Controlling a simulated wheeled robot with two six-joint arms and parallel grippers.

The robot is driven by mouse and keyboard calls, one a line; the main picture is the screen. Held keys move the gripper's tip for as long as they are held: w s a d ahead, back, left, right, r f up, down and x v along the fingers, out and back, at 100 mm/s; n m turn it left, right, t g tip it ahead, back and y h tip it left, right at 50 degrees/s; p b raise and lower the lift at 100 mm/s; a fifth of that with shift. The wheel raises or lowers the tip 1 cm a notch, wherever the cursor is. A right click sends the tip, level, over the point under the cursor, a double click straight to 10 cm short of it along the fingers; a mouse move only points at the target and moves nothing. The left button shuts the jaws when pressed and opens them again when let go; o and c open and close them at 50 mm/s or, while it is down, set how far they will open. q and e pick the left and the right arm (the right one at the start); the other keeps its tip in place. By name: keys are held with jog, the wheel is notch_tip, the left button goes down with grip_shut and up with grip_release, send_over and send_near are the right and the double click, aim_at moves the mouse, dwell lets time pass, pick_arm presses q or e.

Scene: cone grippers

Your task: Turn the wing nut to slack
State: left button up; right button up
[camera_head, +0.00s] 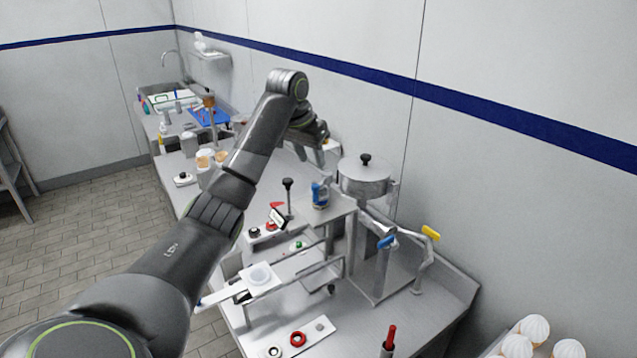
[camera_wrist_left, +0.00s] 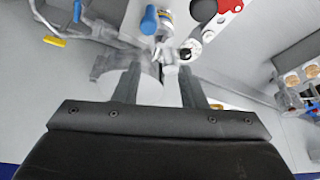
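My left gripper (camera_head: 322,147) hangs down at the end of the bent left arm, behind the bench fixtures and to the left of the lidded metal drum. In the left wrist view its two fingers (camera_wrist_left: 158,66) are apart. A small pale metal fitting (camera_wrist_left: 168,58) shows between and just beyond the fingertips; it may be the wing nut, but its shape is too small to be sure. I cannot tell whether the fingers touch it. The metal drum (camera_head: 364,180) has a black knob on its lid. My right gripper is out of view.
A blue can (camera_head: 320,195) stands on a raised metal shelf. A blue handle (camera_head: 387,241) and a yellow handle (camera_head: 430,233) stick out from the pipework at right. A red-ringed panel (camera_head: 315,333) lies at the bench front. The wall (camera_head: 350,50) is close behind.

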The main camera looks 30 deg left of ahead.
aim_at(320, 184)
pick_arm(q)
jog(key=p+x, duration=0.3)
jog(key=x, duration=0.6)
jog(key=shift+c, duration=0.5)
grip_shut()
